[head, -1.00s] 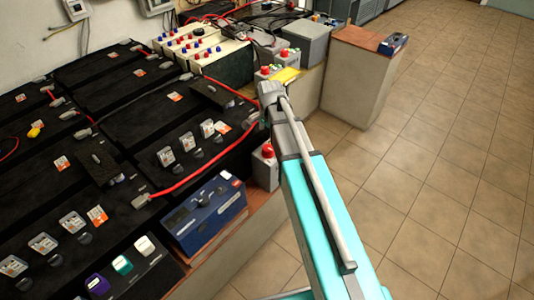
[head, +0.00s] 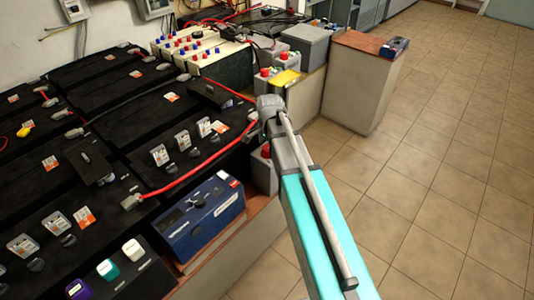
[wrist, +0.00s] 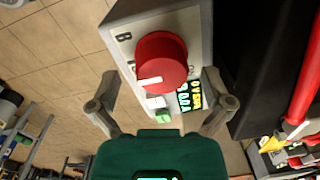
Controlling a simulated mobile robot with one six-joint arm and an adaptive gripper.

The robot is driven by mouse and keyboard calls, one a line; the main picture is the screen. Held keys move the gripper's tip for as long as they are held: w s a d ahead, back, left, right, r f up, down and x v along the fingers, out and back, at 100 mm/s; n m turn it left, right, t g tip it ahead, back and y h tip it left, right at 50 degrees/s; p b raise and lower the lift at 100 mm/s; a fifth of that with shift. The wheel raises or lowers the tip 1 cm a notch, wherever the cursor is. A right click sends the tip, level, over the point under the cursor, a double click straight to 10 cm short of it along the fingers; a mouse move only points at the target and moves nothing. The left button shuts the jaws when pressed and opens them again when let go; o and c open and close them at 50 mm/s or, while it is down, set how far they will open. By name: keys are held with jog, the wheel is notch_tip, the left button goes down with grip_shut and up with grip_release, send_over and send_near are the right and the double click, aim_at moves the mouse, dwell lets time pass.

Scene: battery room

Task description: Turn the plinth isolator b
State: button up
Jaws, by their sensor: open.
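The isolator marked B is a light grey box (wrist: 192,28) with a round red knob (wrist: 162,58) in the wrist view. A white pointer mark lies at the knob's lower left. My gripper (wrist: 160,88) is open, one finger on each side below the knob, with nothing held between them. Whether the fingers touch the box I cannot tell.
Black batteries with red cables (head: 205,165) fill the left. A blue case (head: 202,220) lies at the near edge. More grey boxes with red knobs (head: 265,73) stand behind my arm. In the wrist view, a small lit display (wrist: 190,97) sits by the knob. Tiled floor (head: 440,150) is clear at right.

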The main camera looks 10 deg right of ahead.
jog(key=shift+f+b, duration=0.3)
jog(key=shift+f, duration=0.15)
jog(key=c, duration=1.1)
jog(key=shift+a, duration=0.15)
jog(key=shift+c, duration=0.2)
